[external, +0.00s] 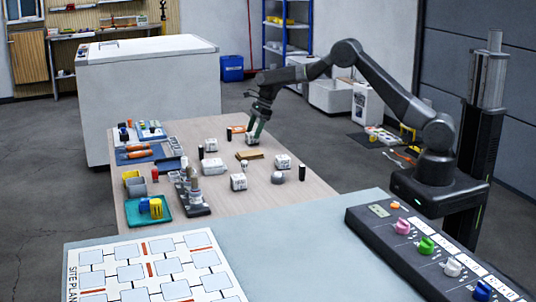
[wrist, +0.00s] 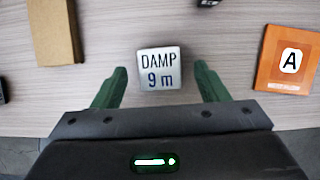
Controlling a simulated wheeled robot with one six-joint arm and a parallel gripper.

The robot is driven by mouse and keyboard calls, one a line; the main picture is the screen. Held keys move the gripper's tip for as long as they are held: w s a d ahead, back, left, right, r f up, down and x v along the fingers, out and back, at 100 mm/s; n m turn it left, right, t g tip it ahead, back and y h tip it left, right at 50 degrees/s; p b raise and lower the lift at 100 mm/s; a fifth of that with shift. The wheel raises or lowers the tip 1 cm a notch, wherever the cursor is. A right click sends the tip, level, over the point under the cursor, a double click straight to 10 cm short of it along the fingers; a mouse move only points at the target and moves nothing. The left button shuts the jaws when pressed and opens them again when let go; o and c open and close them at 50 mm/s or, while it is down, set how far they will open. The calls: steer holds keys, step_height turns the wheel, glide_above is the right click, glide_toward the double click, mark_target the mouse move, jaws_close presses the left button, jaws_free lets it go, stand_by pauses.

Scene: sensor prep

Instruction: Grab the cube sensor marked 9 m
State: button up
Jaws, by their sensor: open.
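The cube sensor marked "DAMP 9 m" (wrist: 159,69) is white with dark lettering and sits on the wooden table, label facing up in the wrist view. My gripper (wrist: 161,80) is open, with its green fingers on the left and right of the cube and visible gaps on both sides. In the external view my gripper (external: 254,132) is low over the far right part of the table, and the cube is mostly hidden by it there.
A brown block (wrist: 54,32) lies left of the cube and an orange card marked A (wrist: 288,60) lies right. Black cylinders, such as one (external: 302,173), stand on the table. A teal tray (external: 149,212) and a grey valve-like fixture (external: 192,196) are farther left.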

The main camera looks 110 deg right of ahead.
steer(key=x, duration=0.2)
steer(key=shift+w+f, duration=0.2)
steer(key=shift+f, duration=0.1)
steer(key=shift+c, duration=0.5)
steer(key=c, duration=1)
steer(key=shift+r, duration=0.15)
